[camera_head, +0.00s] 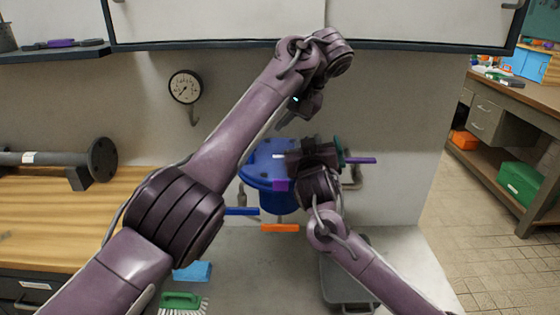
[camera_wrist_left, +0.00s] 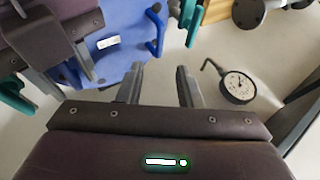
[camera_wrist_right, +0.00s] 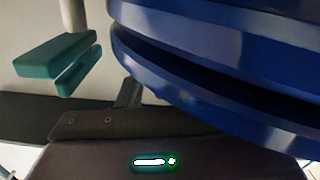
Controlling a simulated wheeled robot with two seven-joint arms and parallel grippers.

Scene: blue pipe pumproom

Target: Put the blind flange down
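The blue blind flange (camera_head: 262,151) with a white label lies flat on top of the blue pipe end (camera_head: 282,202). The left wrist view shows its blue face (camera_wrist_left: 122,62) from above. In the right wrist view two blue rims, upper (camera_wrist_right: 215,35) and lower (camera_wrist_right: 195,90), run parallel with a dark gap between them. My right gripper (camera_head: 292,160) is at the flange's right edge. One finger shows beside the lower rim; the other is hidden, so its grip is unclear. My left gripper (camera_head: 285,122) is above and behind the flange, open and empty, its fingers apart (camera_wrist_left: 158,85).
A pressure gauge (camera_head: 185,87) hangs on the wall. A wooden bench (camera_head: 130,205) at left carries a grey flanged pipe (camera_head: 50,159). A brush (camera_head: 182,300) lies in front.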

